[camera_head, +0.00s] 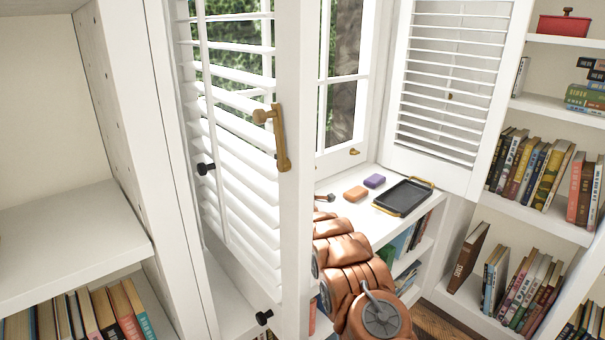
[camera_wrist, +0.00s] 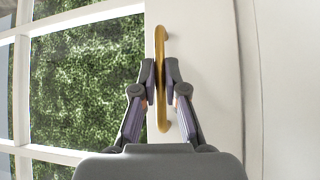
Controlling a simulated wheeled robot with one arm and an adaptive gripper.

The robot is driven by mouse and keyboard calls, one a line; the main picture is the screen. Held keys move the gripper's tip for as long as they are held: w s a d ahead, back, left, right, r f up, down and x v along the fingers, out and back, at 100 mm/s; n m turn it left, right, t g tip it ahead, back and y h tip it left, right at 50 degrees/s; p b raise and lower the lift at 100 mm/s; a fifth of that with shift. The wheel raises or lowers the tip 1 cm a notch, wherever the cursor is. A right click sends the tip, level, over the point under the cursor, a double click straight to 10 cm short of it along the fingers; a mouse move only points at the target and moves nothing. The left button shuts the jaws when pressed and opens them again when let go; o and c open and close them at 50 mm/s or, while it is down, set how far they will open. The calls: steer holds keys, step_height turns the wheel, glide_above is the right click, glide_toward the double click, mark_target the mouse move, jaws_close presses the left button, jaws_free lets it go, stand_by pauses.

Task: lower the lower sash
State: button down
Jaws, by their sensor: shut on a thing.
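The window sash (camera_head: 338,161) has white bars and glass with greenery behind. Its bottom rail is near the white sill in the head view, partly hidden by the left shutter. A small brass pull (camera_head: 354,151) shows on that rail. In the wrist view my gripper (camera_wrist: 161,80) is shut on a brass bar handle (camera_wrist: 162,118), with one finger on each side. The handle is on a white rail (camera_wrist: 205,45) beside glass panes (camera_wrist: 90,75). In the head view my gripper and this handle are hidden behind the left shutter.
The left louvred shutter (camera_head: 294,220) stands open in front, with a brass handle (camera_head: 281,138). The right shutter (camera_head: 455,80) is open too.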

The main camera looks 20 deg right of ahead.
steer(key=c, duration=1.4)
jaws_free()
steer(key=shift+w+a+f, duration=0.1)
steer(key=shift+a+f, duration=0.05)
steer(key=shift+f, duration=0.1)
steer(key=shift+o, duration=0.9)
steer(key=shift+w+f, duration=0.1)
steer(key=shift+w+a+f, duration=0.1)
steer(key=shift+w+a, duration=0.05)
steer(key=shift+s+d+r, duration=0.25)
steer(key=shift+d+r, duration=0.05)
steer(key=shift+v, duration=3.8)
steer(key=shift+a, duration=0.1)
steer(key=shift+r, duration=0.1)
